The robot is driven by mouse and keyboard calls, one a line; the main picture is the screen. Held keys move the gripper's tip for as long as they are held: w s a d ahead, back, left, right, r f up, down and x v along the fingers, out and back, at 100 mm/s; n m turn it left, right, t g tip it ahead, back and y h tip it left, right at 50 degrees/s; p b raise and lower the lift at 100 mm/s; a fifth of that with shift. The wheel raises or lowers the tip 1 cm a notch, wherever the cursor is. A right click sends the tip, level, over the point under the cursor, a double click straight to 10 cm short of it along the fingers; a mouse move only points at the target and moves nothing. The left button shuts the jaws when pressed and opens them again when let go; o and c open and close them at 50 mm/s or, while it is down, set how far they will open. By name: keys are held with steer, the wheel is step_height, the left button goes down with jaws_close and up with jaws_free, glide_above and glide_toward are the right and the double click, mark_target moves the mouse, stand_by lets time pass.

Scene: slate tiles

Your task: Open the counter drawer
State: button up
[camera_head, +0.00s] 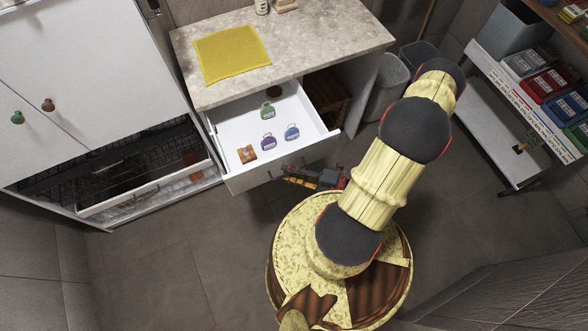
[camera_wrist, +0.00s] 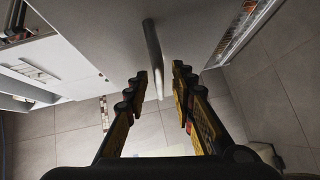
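The counter drawer (camera_head: 283,164) is pulled well out from under the stone-topped counter (camera_head: 320,38); its white inside shows in the head view. Its pale front panel also shows in the wrist view (camera_wrist: 100,25). A bar handle (camera_wrist: 152,50) stands out from that front. My gripper (camera_wrist: 160,78) is at the drawer front, with its two fingers apart on either side of the handle's line. In the head view my gripper (camera_head: 298,176) is low against the front's right half. Whether the fingers touch the handle cannot be told.
In the drawer lie green (camera_head: 268,111), purple (camera_head: 268,142) and blue (camera_head: 292,132) tag-like items and a small brown one (camera_head: 247,154). A yellow cloth (camera_head: 231,54) lies on the counter. Grey bins (camera_head: 387,88) stand right of it. The floor (camera_head: 160,270) in front is clear.

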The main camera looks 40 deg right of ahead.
steer(key=shift+s+d, duration=0.1)
steer(key=v, duration=1.1)
steer(key=shift+s, duration=0.4)
steer(key=shift+d+r, duration=0.15)
steer(key=w+a+r+n+g+h, duration=0.1)
steer(key=w+r+n+g, duration=0.3)
steer(key=r+n+g, duration=0.55)
steer(key=w+a+r+n+g, duration=0.2)
steer(key=w+r+n+g, duration=0.25)
steer(key=r+n, duration=1)
steer(key=a+r+n+t+h, duration=0.2)
steer(key=a+r+n, duration=0.4)
steer(key=r+n, duration=0.3)
steer(key=a+r+n+t+h, duration=0.3)
steer(key=a+r+n+h, duration=0.2)
steer(key=n, duration=1.1)
step_height(320, 180, up, 4)
steer(key=shift+a+f+n, duration=0.1)
steer(key=shift+a+n, duration=0.3)
steer(key=shift+a, duration=0.25)
